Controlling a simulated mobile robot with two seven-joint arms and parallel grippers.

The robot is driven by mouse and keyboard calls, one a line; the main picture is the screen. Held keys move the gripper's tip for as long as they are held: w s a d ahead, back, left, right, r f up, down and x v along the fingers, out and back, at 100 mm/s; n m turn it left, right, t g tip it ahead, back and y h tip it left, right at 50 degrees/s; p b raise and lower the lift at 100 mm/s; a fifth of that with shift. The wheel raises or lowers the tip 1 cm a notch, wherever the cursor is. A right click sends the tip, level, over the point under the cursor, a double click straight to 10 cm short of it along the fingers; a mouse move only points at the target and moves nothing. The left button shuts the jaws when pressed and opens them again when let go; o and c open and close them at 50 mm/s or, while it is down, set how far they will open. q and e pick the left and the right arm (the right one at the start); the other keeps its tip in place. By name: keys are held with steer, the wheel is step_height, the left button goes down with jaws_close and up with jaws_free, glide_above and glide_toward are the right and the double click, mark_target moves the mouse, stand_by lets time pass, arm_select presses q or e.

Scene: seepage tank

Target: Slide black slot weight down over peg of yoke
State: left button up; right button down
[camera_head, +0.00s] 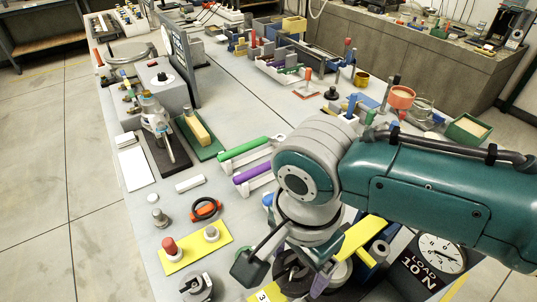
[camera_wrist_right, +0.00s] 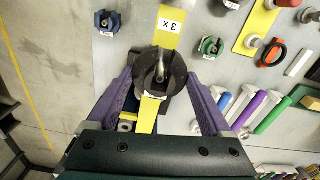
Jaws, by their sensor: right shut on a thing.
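My right gripper (camera_head: 286,272) points down at the front of the bench, with the teal arm above it. In the right wrist view its purple fingers (camera_wrist_right: 160,80) are shut on opposite sides of the black slot weight (camera_wrist_right: 174,62), a dark disc with a slot. The weight also shows partly in the head view (camera_head: 291,275). A slim peg (camera_wrist_right: 160,74) shows at the middle of the disc; how far down the weight sits on it I cannot tell. The yoke below is mostly hidden by the weight and gripper. My left gripper is not in view.
A yellow strip marked 3 (camera_wrist_right: 172,25) runs beneath the weight. A dial marked LOAD 10 N (camera_head: 441,252) stands right of the gripper. A yellow plate with knobs (camera_head: 196,248), an orange-and-black ring (camera_head: 206,209) and green and purple bars (camera_head: 243,148) lie to the left.

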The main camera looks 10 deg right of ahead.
steer(key=shift+f+b, duration=0.95)
steer(key=shift+f, duration=0.4)
jaws_free()
step_height(320, 180, up, 9)
steer(key=shift+r+p, duration=0.1)
steer(key=shift+p, duration=0.9)
steer(key=shift+r, duration=0.45)
